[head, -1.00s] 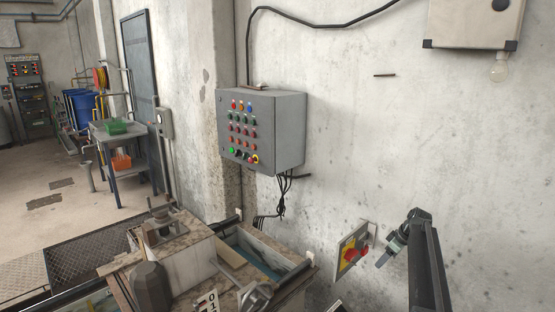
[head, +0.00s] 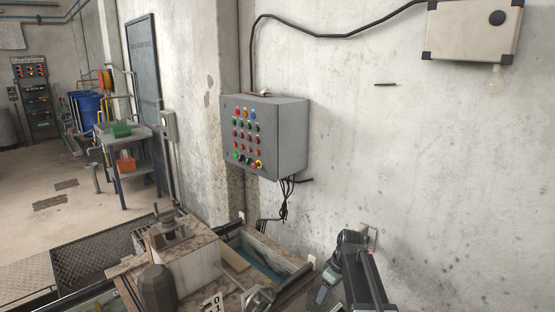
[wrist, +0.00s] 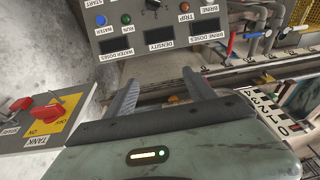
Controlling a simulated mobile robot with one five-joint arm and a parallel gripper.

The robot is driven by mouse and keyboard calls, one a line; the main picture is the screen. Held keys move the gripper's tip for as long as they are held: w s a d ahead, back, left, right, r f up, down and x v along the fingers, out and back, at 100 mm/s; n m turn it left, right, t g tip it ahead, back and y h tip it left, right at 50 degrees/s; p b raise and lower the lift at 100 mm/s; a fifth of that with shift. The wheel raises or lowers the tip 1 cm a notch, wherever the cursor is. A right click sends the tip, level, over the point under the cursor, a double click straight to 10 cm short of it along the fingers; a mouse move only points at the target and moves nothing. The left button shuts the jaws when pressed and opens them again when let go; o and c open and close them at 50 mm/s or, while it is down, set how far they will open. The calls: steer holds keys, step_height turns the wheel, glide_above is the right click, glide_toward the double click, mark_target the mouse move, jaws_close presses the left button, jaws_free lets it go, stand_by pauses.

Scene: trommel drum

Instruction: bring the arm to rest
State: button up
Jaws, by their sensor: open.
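My gripper (wrist: 159,77) is open in the wrist view, its two dark fingers apart with nothing between them. The grey-green wrist body shows below the fingers. In the head view my dark arm (head: 366,278) is folded at the lower right, close in front of the wall, with the greenish wrist part on its left side. The fingers are too small there to make out clearly.
A panel with labelled buttons (wrist: 160,30) lies beyond the fingers. A grey control box (head: 265,135) hangs on the wall. Open floor lies at left.

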steer(key=s+m+g+h, duration=0.1)
steer(key=s+m+h, duration=0.1)
steer(key=s+m, duration=0.7)
steer(key=s, duration=0.8)
steer(key=shift+a, duration=0.25)
steer(key=shift+s+r, duration=0.1)
steer(key=shift+c, duration=0.3)
stand_by(0.3)
